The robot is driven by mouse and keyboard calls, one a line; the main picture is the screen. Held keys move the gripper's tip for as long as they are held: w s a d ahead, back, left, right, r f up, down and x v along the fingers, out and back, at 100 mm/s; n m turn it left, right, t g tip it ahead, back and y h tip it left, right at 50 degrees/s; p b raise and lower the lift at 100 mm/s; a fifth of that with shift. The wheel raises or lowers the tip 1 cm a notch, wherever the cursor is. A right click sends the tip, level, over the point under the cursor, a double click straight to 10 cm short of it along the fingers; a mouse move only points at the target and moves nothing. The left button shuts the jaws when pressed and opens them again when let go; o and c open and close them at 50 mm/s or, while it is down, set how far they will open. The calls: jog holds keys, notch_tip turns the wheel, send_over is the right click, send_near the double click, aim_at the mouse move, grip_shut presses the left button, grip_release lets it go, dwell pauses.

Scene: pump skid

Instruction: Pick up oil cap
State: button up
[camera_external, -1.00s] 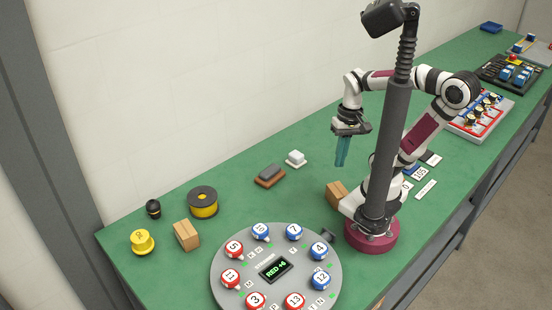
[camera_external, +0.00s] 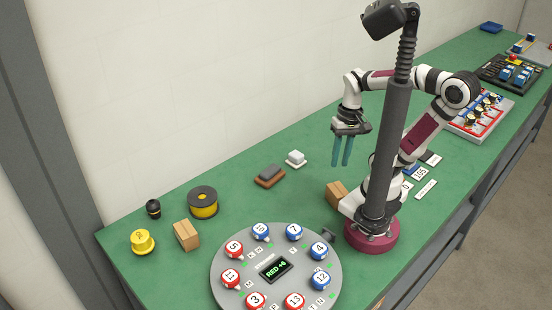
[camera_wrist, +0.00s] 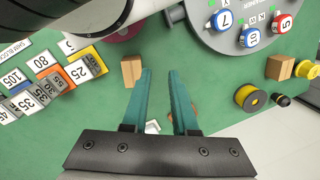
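A yellow knobbed cap with a marked top (camera_external: 143,242) stands on the green table at the far left of the external view; it may be the oil cap, but its marking is too small to read. In the wrist view the yellow cap (camera_wrist: 310,99) is at the right edge, partly cut off. A small black knob (camera_external: 153,208) stands near it and also shows in the wrist view (camera_wrist: 281,100). My gripper (camera_external: 342,163) is open and empty above the table, far to the right of the cap. Its two teal fingers (camera_wrist: 159,72) are apart with only table between the tips.
A yellow-and-black spool (camera_external: 203,203) and a wooden block (camera_external: 186,235) stand close to the cap. A brown-and-grey block (camera_external: 270,176), a white block (camera_external: 296,159) and another wooden block (camera_external: 337,194) lie nearer my gripper.

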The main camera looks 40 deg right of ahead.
jog(key=o, duration=1.1)
jog(key=w+d+n+t+h, duration=0.1)
jog(key=w+d+n+h, duration=0.4)
jog(key=w+n+h, duration=0.5)
jog(key=w+a+n+t, duration=0.5)
jog(key=w+n, duration=0.4)
jog(key=w, duration=0.1)
jog(key=n+t+y, duration=0.5)
jog(key=n+y, duration=1)
jog(key=n, duration=1.4)
send_over(148, 238)
jog(key=s+d, duration=0.6)
jog(key=s, duration=0.5)
jog(key=f, duration=1.2)
jog(key=shift+w+d, duration=0.15)
jog(key=shift+w, duration=0.05)
jog(key=shift+y, duration=0.3)
jog(key=x, duration=1)
jog(key=d+x, duration=0.1)
jog(key=x, duration=0.4)
jog(key=shift+w+a+f, duration=0.15)
jog(key=shift+w+f, duration=0.1)
jog(key=shift+w, duration=0.05)
jog(key=shift+c, duration=0.3)
